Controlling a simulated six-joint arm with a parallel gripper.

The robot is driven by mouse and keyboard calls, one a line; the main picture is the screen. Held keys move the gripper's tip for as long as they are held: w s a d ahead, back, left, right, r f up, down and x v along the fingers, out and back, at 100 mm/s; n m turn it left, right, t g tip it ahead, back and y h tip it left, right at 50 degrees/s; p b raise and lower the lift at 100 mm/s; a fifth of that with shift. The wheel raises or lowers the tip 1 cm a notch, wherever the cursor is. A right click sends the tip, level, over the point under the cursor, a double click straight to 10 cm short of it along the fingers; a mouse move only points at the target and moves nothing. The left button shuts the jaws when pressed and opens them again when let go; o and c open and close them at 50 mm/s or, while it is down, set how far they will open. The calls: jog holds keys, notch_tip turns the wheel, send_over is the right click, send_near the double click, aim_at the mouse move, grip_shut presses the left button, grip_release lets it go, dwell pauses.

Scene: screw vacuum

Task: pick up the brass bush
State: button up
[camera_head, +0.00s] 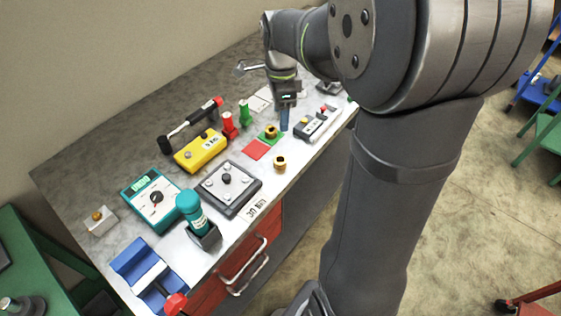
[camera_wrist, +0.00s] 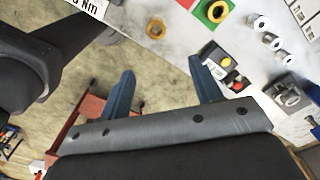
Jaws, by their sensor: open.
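Two brass-coloured ring-shaped parts are in view; I cannot tell which one is the brass bush. One brass part (camera_head: 280,162) stands on bare bench near the front edge; it also shows in the wrist view (camera_wrist: 156,28) as a ring with a hole. The other brass part (camera_head: 270,131) sits on a green square; it shows in the wrist view (camera_wrist: 224,12) at the top. My gripper (camera_wrist: 164,82) has its two blue fingers apart and empty. In the head view my gripper (camera_head: 284,121) is above the bench, just right of the green square.
A red square (camera_head: 256,149) lies beside the green one. A grey box with red and yellow buttons (camera_head: 317,123) stands close on the gripper's right. A dark plate with knobs (camera_head: 229,188) and a yellow box (camera_head: 201,151) are to the left. The bench's front edge is near.

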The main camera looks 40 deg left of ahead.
jog(key=m, duration=0.5)
send_over(278, 156)
jog(key=d, duration=0.1)
jog(key=f, duration=1.1)
jog(key=shift+s, duration=0.2)
jog(key=shift+s+a+f, duration=0.1)
jog(key=shift+f, duration=1.25)
jog(key=shift+s+f, duration=0.1)
jog(key=shift+f, duration=1.25)
jog(key=c, duration=1.2)
jog(key=shift+r, duration=0.15)
